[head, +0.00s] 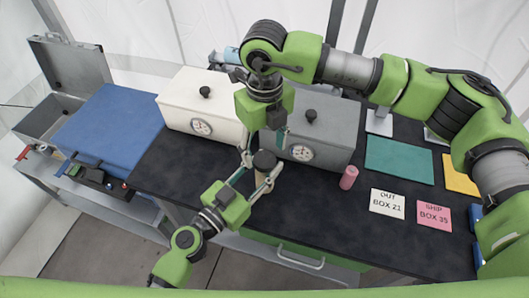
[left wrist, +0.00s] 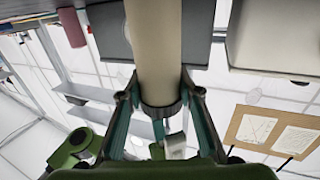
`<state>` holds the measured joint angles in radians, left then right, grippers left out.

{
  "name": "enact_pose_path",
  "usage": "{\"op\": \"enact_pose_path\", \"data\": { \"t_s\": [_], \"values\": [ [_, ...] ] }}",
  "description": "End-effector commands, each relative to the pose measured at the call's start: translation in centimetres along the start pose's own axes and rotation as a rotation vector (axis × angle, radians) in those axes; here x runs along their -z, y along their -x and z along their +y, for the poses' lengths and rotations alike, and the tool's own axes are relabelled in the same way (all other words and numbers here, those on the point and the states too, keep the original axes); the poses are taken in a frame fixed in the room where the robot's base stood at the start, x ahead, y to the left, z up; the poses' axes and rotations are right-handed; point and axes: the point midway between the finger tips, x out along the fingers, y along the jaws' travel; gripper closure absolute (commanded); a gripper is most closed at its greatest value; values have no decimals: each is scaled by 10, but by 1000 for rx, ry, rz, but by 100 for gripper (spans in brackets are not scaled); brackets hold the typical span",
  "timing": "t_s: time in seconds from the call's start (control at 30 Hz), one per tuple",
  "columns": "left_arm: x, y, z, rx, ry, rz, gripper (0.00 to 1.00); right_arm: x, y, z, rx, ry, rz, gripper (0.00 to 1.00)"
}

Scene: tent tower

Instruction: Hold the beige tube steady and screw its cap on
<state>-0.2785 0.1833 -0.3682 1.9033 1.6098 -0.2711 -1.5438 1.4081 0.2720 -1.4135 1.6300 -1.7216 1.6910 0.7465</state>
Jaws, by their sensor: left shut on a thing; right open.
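The beige tube (head: 240,179) stands roughly upright over the black table, partly hidden by my left gripper. My left gripper (head: 258,169) is shut on it, one finger on each side. In the left wrist view the tube (left wrist: 158,45) runs between the fingers. The dark grey cap (head: 264,159) is at the tube's upper end; in the left wrist view it shows as a dark ring (left wrist: 160,109) at that end. I cannot tell how far it is threaded. My right gripper (head: 264,142) is open, pointing down just above the cap.
A white box (head: 185,108) and a grey box (head: 325,122), both with dials, stand just behind. A pink cylinder (head: 348,178) stands to the right, near cards (head: 387,203) and a green mat (head: 399,160). A blue case (head: 107,132) is left. The black table's front is clear.

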Motion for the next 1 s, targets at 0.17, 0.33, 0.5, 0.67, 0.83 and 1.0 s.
{"op": "enact_pose_path", "data": {
  "t_s": [0.17,0.33,0.5,0.67,0.83,1.0],
  "values": [
    [0,0,0,1,0,1,100,0,17,0,1,0,0,46],
    [0,0,0,1,0,1,100,0,17,0,0,0,1,46],
    [0,0,0,1,0,1,100,0,18,0,0,26,1,49],
    [0,0,0,1,0,1,100,0,24,0,2,194,0,49],
    [0,0,0,1,0,1,100,0,35,-1,3,504,0,49],
    [0,0,0,1,0,1,100,0,44,-1,2,797,1,49]
  ]
}}
